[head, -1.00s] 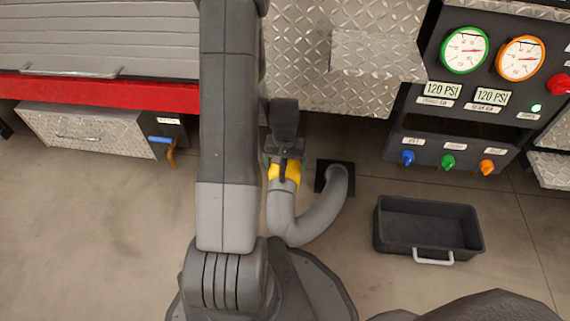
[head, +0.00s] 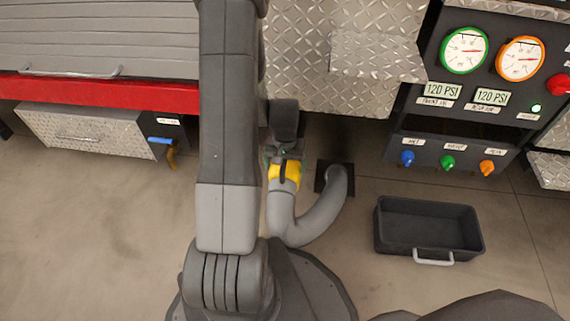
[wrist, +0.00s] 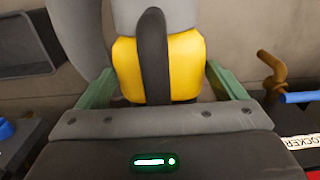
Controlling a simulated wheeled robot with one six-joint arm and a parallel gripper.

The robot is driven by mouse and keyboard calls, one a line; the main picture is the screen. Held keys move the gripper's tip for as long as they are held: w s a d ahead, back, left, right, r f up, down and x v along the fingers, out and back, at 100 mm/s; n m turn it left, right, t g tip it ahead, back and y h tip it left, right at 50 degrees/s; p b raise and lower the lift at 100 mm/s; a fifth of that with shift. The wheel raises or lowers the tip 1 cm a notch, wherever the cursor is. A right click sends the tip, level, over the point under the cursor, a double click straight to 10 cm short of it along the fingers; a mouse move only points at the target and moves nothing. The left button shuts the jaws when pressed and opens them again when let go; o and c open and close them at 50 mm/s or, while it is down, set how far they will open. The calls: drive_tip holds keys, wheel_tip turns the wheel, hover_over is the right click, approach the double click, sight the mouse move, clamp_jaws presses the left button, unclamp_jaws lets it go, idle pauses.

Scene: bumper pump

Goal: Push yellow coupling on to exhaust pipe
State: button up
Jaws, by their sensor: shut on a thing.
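The yellow coupling (head: 285,173) sits at the upper end of the grey curved hose (head: 318,222), beside my arm in the head view. In the wrist view the yellow coupling (wrist: 172,66) fills the upper middle, with a dark band or handle running down its front. My gripper (head: 283,158) is at the coupling, its green fingers (wrist: 165,90) on either side of it, shut on it. The grey hose (wrist: 85,35) also shows behind the coupling in the wrist view. I cannot make out the exhaust pipe; my arm and gripper may hide it.
The hose's other end meets a dark floor plate (head: 334,178). A black bin (head: 428,230) stands on the floor at right. A gauge panel (head: 450,110) with coloured knobs is at upper right. A drawer unit with a blue-handled valve (head: 165,141) is at left. Diamond-plate metal (head: 340,50) stands above.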

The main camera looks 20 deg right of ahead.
drive_tip(key=shift+w+d, duration=0.25)
drive_tip(key=shift+w, duration=0.15)
idle(0.4)
drive_tip(key=o, duration=1.8)
drive_tip(key=shift+c, duration=0.2)
wheel_tip(320, 180, up, 14)
drive_tip(key=p, duration=0.5)
drive_tip(key=shift+f, duration=0.1)
wheel_tip(320, 180, down, 14)
drive_tip(key=b, duration=0.5)
drive_tip(key=shift+s+a, duration=0.1)
drive_tip(key=shift+s, duration=0.05)
